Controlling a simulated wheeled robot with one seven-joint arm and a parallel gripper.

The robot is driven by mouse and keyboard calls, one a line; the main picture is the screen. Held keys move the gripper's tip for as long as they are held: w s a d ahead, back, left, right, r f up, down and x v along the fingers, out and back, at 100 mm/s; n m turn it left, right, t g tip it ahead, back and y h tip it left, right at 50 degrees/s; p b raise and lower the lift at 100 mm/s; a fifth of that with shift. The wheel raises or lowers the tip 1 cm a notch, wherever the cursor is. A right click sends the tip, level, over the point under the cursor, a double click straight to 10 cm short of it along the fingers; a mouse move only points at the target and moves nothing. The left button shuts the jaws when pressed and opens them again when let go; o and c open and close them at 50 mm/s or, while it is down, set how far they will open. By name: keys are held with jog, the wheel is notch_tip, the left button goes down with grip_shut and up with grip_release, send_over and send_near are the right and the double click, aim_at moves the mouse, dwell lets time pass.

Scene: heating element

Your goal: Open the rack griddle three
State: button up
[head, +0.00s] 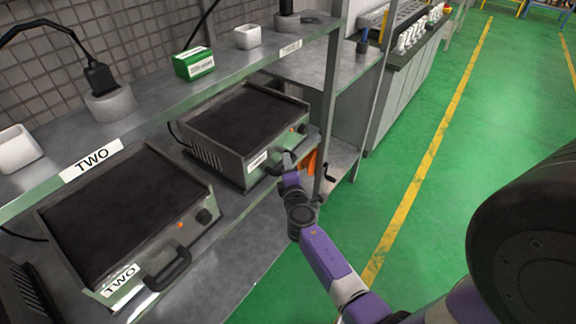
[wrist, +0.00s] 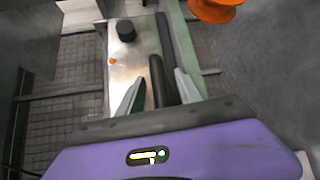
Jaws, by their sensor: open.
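Griddle three (head: 245,115) is the farther griddle on the lower shelf, under the tag THREE (head: 291,47). Its dark lid looks shut. Its black bar handle (head: 276,166) is on the front, partly hidden by my gripper (head: 289,163). In the wrist view the handle (wrist: 157,72) lies between the two pale fingers of my gripper (wrist: 160,76). The fingers are open, one on each side of the handle; I cannot tell if either touches it. The front panel also carries a black knob (wrist: 125,30) and a small orange light (wrist: 112,61).
Griddle two (head: 125,215) stands nearer on the same shelf, its handle (head: 167,270) sticking out. A metal shelf post (head: 329,110) rises close to the right of my gripper. An orange object (head: 309,162) is just behind it. The green floor (head: 450,190) at right is clear.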

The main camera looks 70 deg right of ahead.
jog(key=shift+w+d, duration=0.1)
grip_shut()
dwell(1.4)
